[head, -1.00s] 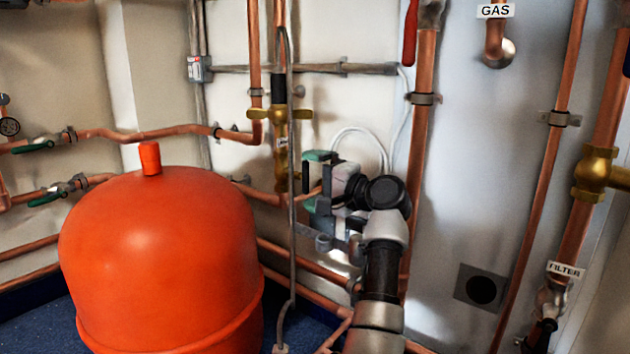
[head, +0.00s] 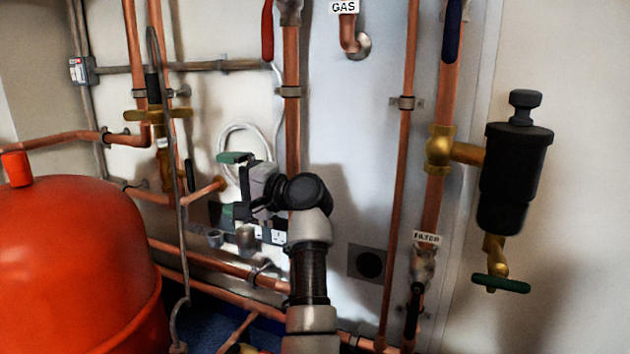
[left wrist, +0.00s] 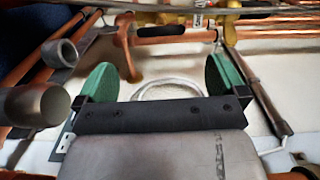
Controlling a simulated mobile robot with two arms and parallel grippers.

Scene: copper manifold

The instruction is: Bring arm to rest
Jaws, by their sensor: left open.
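My left arm rises from the bottom middle of the head view and bends left at a black joint. My left gripper (head: 230,185) is at its end, with green finger pads held apart and nothing between them. In the left wrist view the open gripper (left wrist: 160,80) shows both green pads, with the wall and a white cable loop (left wrist: 170,88) beyond. A copper pipe stub (head: 207,191) is close to the gripper in the head view; I cannot tell the gap. My right gripper is not in view.
A big orange tank (head: 75,265) stands at the left. Copper pipes (head: 291,130) run along the wall behind and beside my arm. A black canister (head: 513,175) with a green-handled valve (head: 501,284) juts out at the right. A double socket (head: 270,234) is behind the gripper.

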